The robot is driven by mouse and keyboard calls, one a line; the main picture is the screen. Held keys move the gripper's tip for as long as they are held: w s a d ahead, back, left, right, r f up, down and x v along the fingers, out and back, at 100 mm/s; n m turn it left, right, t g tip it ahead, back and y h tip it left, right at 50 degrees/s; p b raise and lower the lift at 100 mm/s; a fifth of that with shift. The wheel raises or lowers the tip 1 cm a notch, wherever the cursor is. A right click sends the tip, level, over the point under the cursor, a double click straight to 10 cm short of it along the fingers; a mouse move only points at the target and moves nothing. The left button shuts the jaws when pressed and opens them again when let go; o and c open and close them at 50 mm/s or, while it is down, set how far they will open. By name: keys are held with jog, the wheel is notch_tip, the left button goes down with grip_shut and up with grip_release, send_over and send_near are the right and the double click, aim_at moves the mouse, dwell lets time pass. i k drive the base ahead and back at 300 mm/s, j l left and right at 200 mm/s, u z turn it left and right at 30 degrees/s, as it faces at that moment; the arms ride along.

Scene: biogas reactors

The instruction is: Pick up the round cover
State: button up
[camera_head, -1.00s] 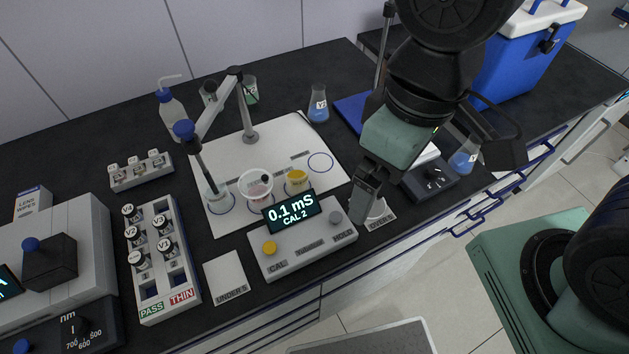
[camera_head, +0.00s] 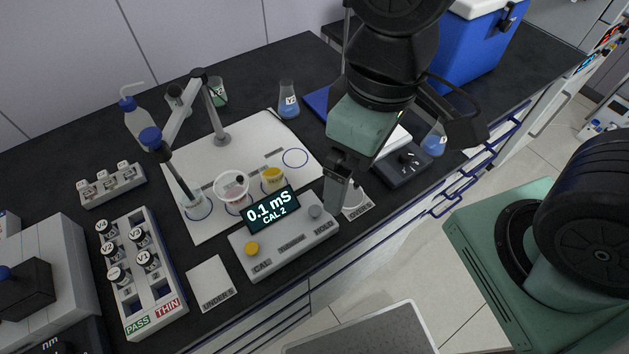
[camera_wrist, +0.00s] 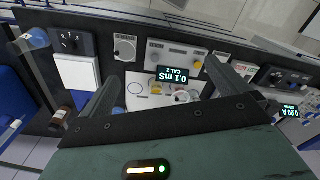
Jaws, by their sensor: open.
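A pale round piece (camera_head: 353,196), which looks like the round cover, lies on a card whose visible letters read "OVERS", at the front edge of the bench. My fingers partly hide it in the head view. In the wrist view the round piece (camera_wrist: 125,48) shows as a whitish disc with a small dark spot in its middle, lying on its card left of the meter. My gripper (camera_head: 338,188) points down over the bench beside the meter's right end. Its two fingers (camera_wrist: 168,76) are spread apart with nothing between them, the meter's display showing beyond them.
The meter (camera_head: 283,245) reads "0.1 mS". Behind it, cups and a jointed probe arm (camera_head: 178,112) stand on a white mat (camera_head: 250,150). A vial rack (camera_head: 150,300) is at left. A small dark device (camera_head: 405,165) and flask (camera_head: 434,140) stand right of the gripper.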

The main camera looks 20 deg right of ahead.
aim_at(354, 198)
jog(key=k+j+u, duration=0.1)
jog(key=k+u, duration=0.15)
jog(key=u, duration=0.2)
jog(key=k+j+u, duration=0.2)
jog(key=u, duration=0.3)
